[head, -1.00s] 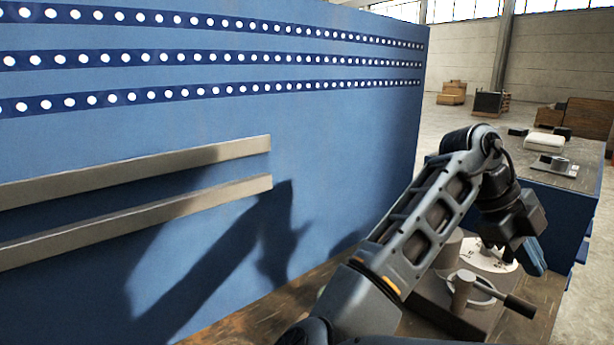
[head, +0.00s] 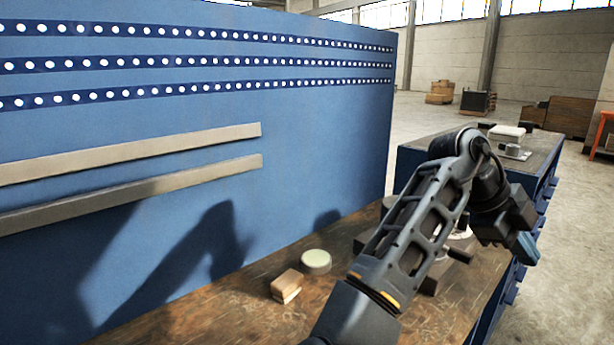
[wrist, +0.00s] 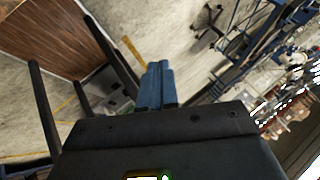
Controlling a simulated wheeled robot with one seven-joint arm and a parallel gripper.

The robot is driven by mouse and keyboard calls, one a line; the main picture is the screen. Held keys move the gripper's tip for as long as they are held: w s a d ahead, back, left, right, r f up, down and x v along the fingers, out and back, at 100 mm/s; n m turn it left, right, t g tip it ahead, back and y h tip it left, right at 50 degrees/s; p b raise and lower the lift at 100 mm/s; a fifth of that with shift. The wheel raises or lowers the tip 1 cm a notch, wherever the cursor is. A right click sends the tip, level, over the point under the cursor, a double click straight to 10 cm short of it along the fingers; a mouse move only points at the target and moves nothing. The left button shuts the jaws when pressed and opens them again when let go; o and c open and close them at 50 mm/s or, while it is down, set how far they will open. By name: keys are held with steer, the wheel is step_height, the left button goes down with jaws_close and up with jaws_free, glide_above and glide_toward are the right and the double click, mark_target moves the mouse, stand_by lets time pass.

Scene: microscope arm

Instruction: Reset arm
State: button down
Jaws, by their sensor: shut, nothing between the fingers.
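My gripper (head: 527,249) hangs at the right of the head view, its blue fingers past the bench's right edge and over the floor. In the wrist view its blue fingers (wrist: 157,86) are side by side and touching, with nothing between them. My arm covers most of the dark device (head: 437,274) on the bench; only parts of its base and a bit of a white round surface (head: 460,233) show. No separate microscope can be made out.
A wooden bench (head: 250,318) runs along a blue panel (head: 330,100) with two grey rails. A small wooden block (head: 286,286) and a round pale-topped tin (head: 316,262) lie on it. A blue cabinet (head: 410,160) stands behind. Open floor lies at the right.

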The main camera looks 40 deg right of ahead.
steer(key=w+d+r+n+t+h, duration=0.4)
steer(key=w+d+n+t+h, duration=0.2)
steer(key=n+h, duration=0.7)
steer(key=w+a+f+n+t, duration=0.35)
steer(key=n+t, duration=0.35)
steer(key=n, duration=0.3)
steer(key=a+f+n+t+y, duration=0.2)
steer(key=a+f+n+y, duration=0.1)
steer(key=a, duration=0.3)
steer(key=s+a+f+n+t+y, duration=0.1)
steer(key=a+f+n+t+y, duration=0.2)
steer(key=a+f+n+y, duration=0.1)
steer(key=a+f+n+t+y, duration=0.3)
steer(key=a+f+n, duration=0.1)
steer(key=a, duration=0.4)
steer(key=shift+s+f+n, duration=0.3)
steer(key=shift+s+n, duration=0.1)
steer(key=shift+n, duration=0.3)
steer(key=s+a+n+y, duration=0.2)
steer(key=s+a+y, duration=0.6)
steer(key=s+a, duration=1)
steer(key=shift+a+f+n+t, duration=0.3)
steer(key=shift+a+f+n, duration=0.15)
steer(key=shift+a, duration=0.45)
